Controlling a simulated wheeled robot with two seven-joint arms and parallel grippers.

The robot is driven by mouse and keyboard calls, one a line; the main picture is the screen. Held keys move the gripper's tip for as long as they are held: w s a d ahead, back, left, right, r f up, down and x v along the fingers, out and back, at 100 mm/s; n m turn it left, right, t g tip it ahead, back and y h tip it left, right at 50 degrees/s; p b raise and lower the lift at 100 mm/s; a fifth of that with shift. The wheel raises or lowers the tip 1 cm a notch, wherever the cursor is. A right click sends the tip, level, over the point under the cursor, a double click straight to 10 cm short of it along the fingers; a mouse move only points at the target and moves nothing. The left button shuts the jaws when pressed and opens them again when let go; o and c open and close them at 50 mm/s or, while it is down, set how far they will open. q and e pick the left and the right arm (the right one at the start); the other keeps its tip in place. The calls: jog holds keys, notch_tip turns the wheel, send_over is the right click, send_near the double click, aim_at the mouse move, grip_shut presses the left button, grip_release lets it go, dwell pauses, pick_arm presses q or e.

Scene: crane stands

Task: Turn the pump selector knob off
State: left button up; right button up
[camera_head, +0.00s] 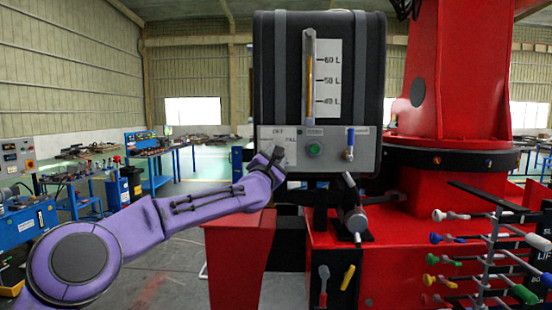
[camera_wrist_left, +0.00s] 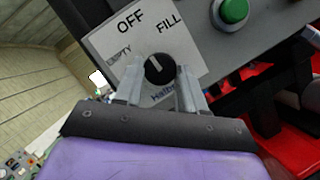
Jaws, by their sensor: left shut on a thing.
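The pump selector knob (camera_wrist_left: 159,69) is a round black knob on a pale label plate (camera_wrist_left: 104,44) marked OFF, FILL and EMPTY. Its white mark points up and left, roughly towards the word OFF. My left gripper (camera_wrist_left: 161,74) is shut on the knob, with one finger on each side of it. In the head view my left gripper (camera_head: 274,157) reaches the lower left of the tank's grey panel and hides the knob. My right gripper is in neither view.
A green button (camera_head: 314,150) and a small blue-handled valve (camera_head: 350,143) sit right of the knob. The black tank (camera_head: 280,70) with a level gauge stands above. Red crane parts (camera_head: 455,70) and coloured levers (camera_head: 440,237) lie to the right.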

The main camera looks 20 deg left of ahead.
pick_arm(q)
jog(key=shift+m, duration=0.4)
jog(key=o, duration=1)
jog(key=shift+a, duration=0.1)
jog(key=shift+o, duration=0.2)
jog(key=b+v, duration=0.6)
jog(key=v, duration=0.4)
jog(key=shift+s, duration=0.25)
